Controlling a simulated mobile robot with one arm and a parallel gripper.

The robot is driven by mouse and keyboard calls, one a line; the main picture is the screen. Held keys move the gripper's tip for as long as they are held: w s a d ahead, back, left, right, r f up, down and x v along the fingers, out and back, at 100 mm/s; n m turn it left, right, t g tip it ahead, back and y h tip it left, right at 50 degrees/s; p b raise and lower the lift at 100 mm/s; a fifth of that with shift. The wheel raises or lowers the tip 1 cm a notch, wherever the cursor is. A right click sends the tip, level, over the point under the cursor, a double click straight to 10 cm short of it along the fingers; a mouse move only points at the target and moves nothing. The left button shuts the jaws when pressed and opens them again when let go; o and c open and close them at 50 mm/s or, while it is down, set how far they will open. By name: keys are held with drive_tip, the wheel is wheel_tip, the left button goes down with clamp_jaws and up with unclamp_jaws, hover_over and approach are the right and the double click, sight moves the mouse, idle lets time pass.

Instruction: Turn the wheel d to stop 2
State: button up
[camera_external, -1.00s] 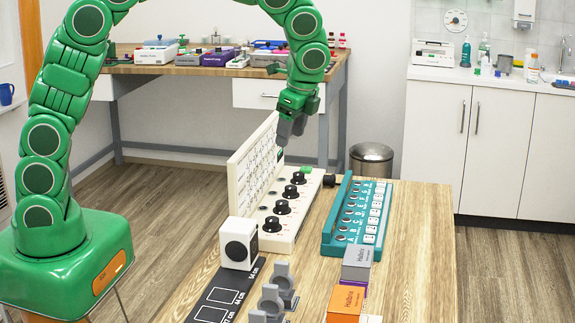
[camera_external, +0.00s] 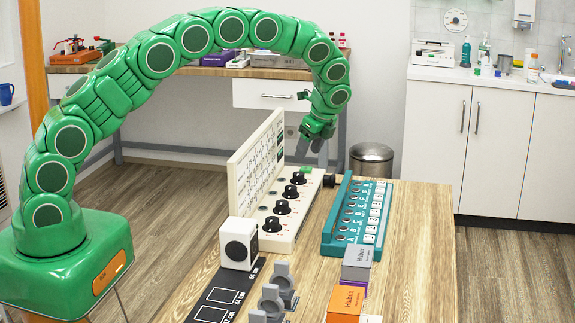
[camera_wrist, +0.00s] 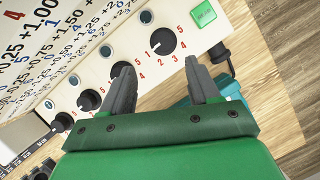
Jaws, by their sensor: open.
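The cream panel (camera_external: 284,239) carries a row of several black wheels with red stop numbers. Their letters are too small to read, so I cannot tell for sure which is d. The far end wheel (camera_external: 298,178), beside a green button (camera_wrist: 204,15), also shows in the wrist view (camera_wrist: 165,40); its white mark appears to point at 1. Another wheel (camera_wrist: 88,100) sits farther left, and one is partly hidden by my left finger. My gripper (camera_external: 313,138) is open and empty, above the far end of the panel. In the wrist view my gripper (camera_wrist: 158,68) has its fingertips either side below the end wheel.
An upright white board (camera_external: 256,158) with printed numbers stands along the panel's left side. A teal block (camera_external: 330,243) with lettered rows stands to the right. A black plug-like part (camera_external: 329,180) sits between them. Grey and orange boxes (camera_external: 344,301) stand nearer the front.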

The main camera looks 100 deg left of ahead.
sight(299, 174)
drive_tip(key=shift+a+x, duration=0.15)
drive_tip(key=shift+x, duration=2)
drive_tip(key=shift+a+x, duration=0.2)
drive_tip(key=shift+x, duration=1.95)
drive_tip(key=shift+r, duration=0.1)
drive_tip(key=c, duration=1)
drive_tip(key=shift+c, duration=0.2)
drive_tip(key=shift+n, duration=0.3)
drive_tip(key=n+h, duration=0.1)
drive_tip(key=n, duration=0.1)
drive_tip(key=shift+a+n+g, duration=0.15)
drive_tip(key=shift+n+g, duration=0.15)
drive_tip(key=shift+n, duration=0.1)
drive_tip(key=shift+a+n+h, duration=0.1)
drive_tip(key=shift+n+h, duration=0.45)
drive_tip(key=shift+n, duration=0.7)
drive_tip(key=shift+a+n+h, duration=0.1)
drive_tip(key=shift+n+h, duration=0.45)
drive_tip(key=shift+n, duration=0.7)
